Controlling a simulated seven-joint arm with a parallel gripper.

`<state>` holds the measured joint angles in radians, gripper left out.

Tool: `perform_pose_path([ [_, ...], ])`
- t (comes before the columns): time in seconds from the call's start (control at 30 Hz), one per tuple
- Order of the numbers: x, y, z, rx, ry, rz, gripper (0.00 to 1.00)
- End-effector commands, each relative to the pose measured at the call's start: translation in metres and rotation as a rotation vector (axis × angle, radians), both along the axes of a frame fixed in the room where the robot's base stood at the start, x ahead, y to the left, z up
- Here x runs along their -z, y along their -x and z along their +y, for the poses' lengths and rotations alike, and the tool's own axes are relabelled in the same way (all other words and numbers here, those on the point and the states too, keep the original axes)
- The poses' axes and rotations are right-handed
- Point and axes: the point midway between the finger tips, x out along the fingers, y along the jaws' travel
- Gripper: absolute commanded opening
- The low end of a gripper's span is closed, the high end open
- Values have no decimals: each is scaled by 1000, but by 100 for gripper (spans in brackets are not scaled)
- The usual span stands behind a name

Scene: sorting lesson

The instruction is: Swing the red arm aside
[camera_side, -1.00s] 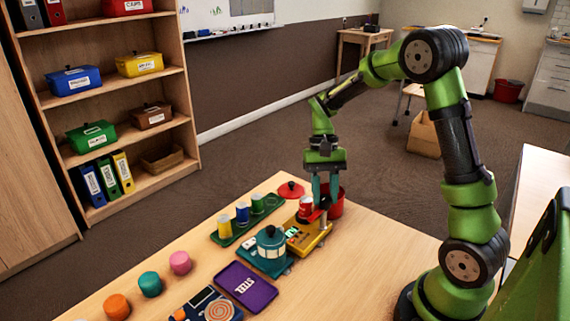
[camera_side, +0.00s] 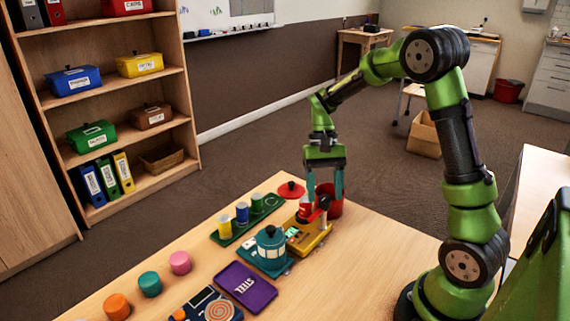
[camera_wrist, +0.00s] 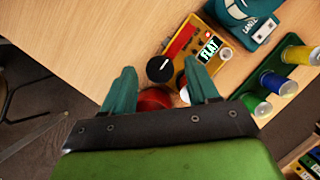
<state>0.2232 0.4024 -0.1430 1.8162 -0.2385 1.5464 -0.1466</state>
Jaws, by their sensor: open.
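The red arm (camera_wrist: 181,41) lies along the yellow device in the wrist view, its near end close to a round black knob (camera_wrist: 160,68). In the side view the black knob (camera_side: 325,202) stands at the device's far end; my fingers partly hide the red arm there. The yellow device (camera_side: 312,236) bears a label (camera_wrist: 208,50) reading FLAT. My gripper (camera_side: 325,198) is open above the device's far end, one finger on each side of the knob. In the wrist view my gripper (camera_wrist: 160,67) also shows its fingers apart with the knob between their tips. Contact cannot be told.
A red bowl (camera_side: 332,208) stands just behind the device. A teal pot (camera_side: 270,245), a green tray (camera_side: 229,238) with coloured cylinders and a purple STEEL tray (camera_side: 238,297) lie nearby. A red lid (camera_side: 291,190) lies behind. The table right of the device is clear.

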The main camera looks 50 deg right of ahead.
Motion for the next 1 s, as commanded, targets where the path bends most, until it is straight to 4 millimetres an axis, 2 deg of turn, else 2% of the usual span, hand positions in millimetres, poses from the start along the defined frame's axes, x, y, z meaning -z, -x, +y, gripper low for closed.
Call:
perform_pose_path([
  [0.6, -126, -38, -37, 3, 3, -5, 59],
  [0.8, -144, -43, -42, 0, 3, -2, 59],
  [1.0, -148, -44, -43, 0, 1, -1, 59],
])
